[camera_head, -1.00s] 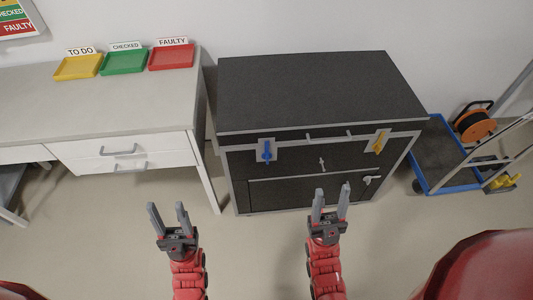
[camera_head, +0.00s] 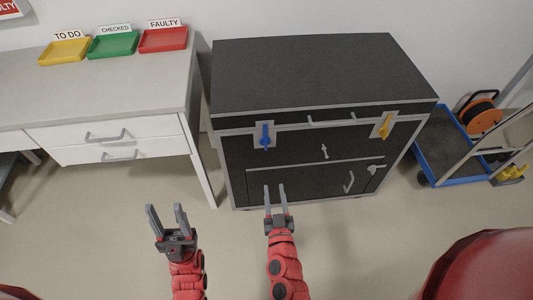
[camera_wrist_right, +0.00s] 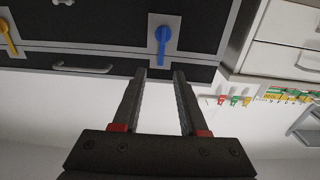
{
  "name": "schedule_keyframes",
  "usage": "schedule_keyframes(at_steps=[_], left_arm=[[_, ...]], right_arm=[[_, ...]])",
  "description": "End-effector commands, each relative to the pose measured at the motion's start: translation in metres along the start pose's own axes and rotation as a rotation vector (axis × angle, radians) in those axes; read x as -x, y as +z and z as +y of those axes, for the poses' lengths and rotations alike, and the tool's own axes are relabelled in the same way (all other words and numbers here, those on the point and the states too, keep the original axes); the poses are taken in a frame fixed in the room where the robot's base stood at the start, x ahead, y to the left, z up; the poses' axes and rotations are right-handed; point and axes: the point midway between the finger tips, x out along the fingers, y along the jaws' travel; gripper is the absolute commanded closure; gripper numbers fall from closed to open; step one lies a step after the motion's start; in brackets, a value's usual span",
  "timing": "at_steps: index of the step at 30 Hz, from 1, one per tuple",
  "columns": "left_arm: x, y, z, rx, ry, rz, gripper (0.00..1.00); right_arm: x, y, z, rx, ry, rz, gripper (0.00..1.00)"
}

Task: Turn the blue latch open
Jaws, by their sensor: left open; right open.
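The blue latch (camera_head: 265,136) is on a light plate at the upper left of the black cabinet's front, its handle standing roughly vertical. It also shows in the right wrist view (camera_wrist_right: 162,42), just beyond the fingertips. My right gripper (camera_head: 274,187) is open and empty, below the latch in the head view and apart from it. Its two fingers (camera_wrist_right: 160,78) frame the space under the latch in the wrist view. My left gripper (camera_head: 167,208) is open and empty, over the floor in front of the desk.
The black cabinet (camera_head: 310,70) has a yellow latch (camera_head: 386,126) at its upper right and handles on its front. A white desk (camera_head: 90,90) with yellow, green and red trays stands left. A blue trolley (camera_head: 455,150) stands right. The floor in front is clear.

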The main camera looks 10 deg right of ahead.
Motion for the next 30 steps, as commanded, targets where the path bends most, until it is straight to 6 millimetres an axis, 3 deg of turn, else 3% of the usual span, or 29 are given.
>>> schedule_keyframes(at_steps=[5, 21, 30], left_arm=[[-0.001, 0.000, 0.000, 0.000, 0.000, 0.000, 0.50], [-0.002, -0.001, 0.000, 0.000, 0.000, 0.001, 0.50], [0.001, 0.000, 0.000, 0.000, 0.000, 0.000, 0.50]], right_arm=[[-0.014, 0.002, -0.006, 0.000, -0.015, -0.013, 0.57], [-0.129, 0.003, -0.006, 0.003, -0.014, -0.009, 0.57], [-0.167, 0.005, -0.006, 0.003, -0.012, -0.010, 0.57]])
